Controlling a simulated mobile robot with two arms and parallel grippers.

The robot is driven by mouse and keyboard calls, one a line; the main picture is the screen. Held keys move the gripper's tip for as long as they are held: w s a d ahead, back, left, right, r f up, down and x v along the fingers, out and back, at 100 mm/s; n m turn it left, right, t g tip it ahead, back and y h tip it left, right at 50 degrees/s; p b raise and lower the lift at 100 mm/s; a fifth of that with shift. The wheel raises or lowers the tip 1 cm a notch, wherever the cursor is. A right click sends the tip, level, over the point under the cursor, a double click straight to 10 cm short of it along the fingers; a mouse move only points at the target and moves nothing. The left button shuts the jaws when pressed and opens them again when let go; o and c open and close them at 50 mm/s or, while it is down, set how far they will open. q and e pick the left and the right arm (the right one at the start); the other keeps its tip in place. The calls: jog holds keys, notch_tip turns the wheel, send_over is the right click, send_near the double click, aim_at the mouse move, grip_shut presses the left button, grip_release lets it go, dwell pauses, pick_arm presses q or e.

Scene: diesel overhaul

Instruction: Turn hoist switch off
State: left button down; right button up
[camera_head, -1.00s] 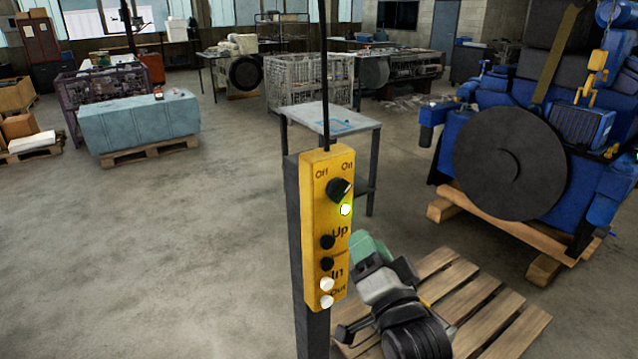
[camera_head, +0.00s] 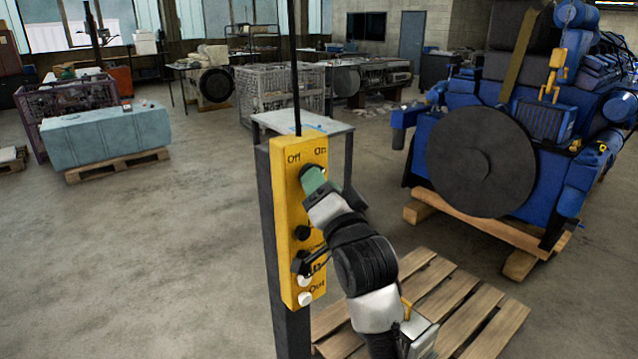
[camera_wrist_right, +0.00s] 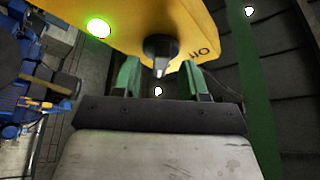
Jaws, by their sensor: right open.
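The yellow hoist control box (camera_head: 290,215) stands upright on a dark post. Its round black switch knob (camera_head: 308,171) sits at the top under the Off and On labels. My right gripper (camera_head: 313,185), with green fingers, is at the knob and partly covers it. In the right wrist view the knob (camera_wrist_right: 160,50) lies just beyond and between the open fingers (camera_wrist_right: 161,82); nothing is held, and I cannot tell if they touch it. The green light (camera_wrist_right: 98,27) is lit there; in the head view my gripper hides it. My left gripper is not in view.
My right arm covers part of the lower buttons (camera_head: 304,290). A small table (camera_head: 340,122) stands behind the box. A wooden pallet (camera_head: 450,300) lies at lower right, and a blue engine (camera_head: 560,140) stands beyond it. The floor at left is clear.

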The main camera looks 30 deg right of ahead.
jog(key=shift+w+r, duration=0.15)
jog(key=shift+w, duration=0.35)
jog(key=shift+d, duration=0.1)
grip_shut()
